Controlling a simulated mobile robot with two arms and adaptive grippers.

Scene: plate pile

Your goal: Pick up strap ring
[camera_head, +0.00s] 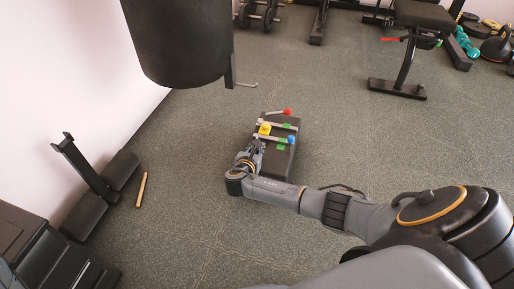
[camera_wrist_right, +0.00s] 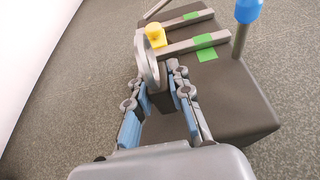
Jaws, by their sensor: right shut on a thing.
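The strap ring (camera_wrist_right: 147,62) shows in the right wrist view as a grey ring standing on edge at the near side of a dark block. My right gripper (camera_wrist_right: 158,78) is shut on its lower part, with one finger on each side. The ring's bottom is partly hidden between the fingers. In the head view my right gripper (camera_head: 254,148) is at the left side of the dark block (camera_head: 277,160), and the ring is too small to make out there. My left gripper is not in view.
The dark block carries grey bars with green patches, a yellow piece (camera_head: 265,128), a red-tipped bar (camera_head: 287,112) and a blue-tipped post (camera_head: 291,139). A black punching bag (camera_head: 180,40) is beyond. A wooden stick (camera_head: 141,189) lies left. Floor around the block is clear.

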